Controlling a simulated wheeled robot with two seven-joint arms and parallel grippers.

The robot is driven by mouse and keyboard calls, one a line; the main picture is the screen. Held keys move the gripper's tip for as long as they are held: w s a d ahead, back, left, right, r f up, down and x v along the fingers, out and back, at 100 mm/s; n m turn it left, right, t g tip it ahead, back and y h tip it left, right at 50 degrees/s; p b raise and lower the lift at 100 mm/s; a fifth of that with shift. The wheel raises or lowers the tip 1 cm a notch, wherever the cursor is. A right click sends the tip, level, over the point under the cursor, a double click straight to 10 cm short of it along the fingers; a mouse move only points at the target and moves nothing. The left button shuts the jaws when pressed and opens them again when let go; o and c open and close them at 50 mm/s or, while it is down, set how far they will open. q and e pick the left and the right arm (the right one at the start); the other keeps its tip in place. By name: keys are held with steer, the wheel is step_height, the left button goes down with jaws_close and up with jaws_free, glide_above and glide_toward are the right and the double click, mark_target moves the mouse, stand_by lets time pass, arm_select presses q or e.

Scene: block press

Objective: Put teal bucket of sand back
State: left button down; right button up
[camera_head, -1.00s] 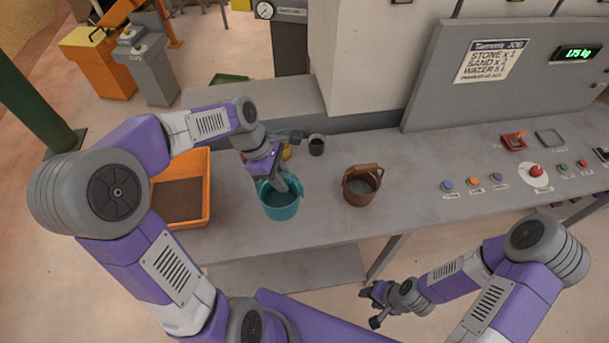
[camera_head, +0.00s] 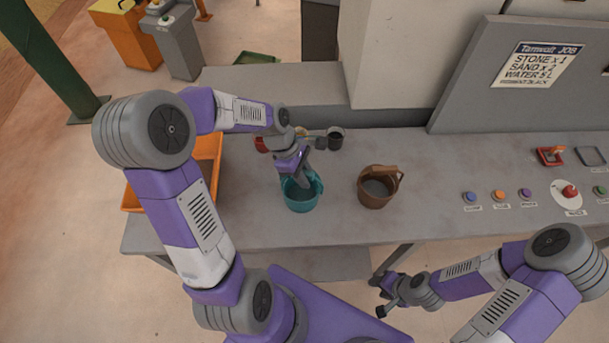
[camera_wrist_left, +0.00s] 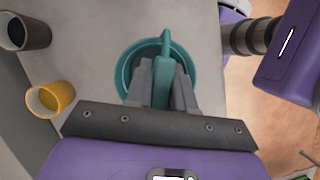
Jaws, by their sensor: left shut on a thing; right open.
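The teal bucket (camera_head: 301,196) stands upright on the grey bench, left of the brown bucket; grey material shows inside it. My left gripper (camera_head: 305,181) reaches down to it from above. In the left wrist view the teal bucket (camera_wrist_left: 126,68) lies below the fingers, and my left gripper (camera_wrist_left: 161,80) is shut on its teal handle. Whether the bucket's base touches the bench is hard to tell. My right gripper (camera_head: 384,298) is open and empty, in front of the bench's front edge.
A brown bucket (camera_head: 370,195) with grey contents stands just right. A dark cup (camera_head: 335,139) and a yellow cup (camera_wrist_left: 51,99) stand behind. An orange bin (camera_head: 213,150) is at left, partly behind my arm. Buttons (camera_head: 498,196) line the right of the bench.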

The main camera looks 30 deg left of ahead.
arm_select(q)
steer(key=shift+f, duration=0.2)
steer(key=c, duration=1)
jaws_free()
steer(key=shift+o, duration=0.2)
steer(key=shift+r, duration=0.1)
steer(key=shift+w+a+r, duration=0.1)
steer(key=shift+r, duration=0.2)
steer(key=p+v, duration=0.2)
steer(key=v, duration=0.9)
steer(key=shift+r, duration=0.25)
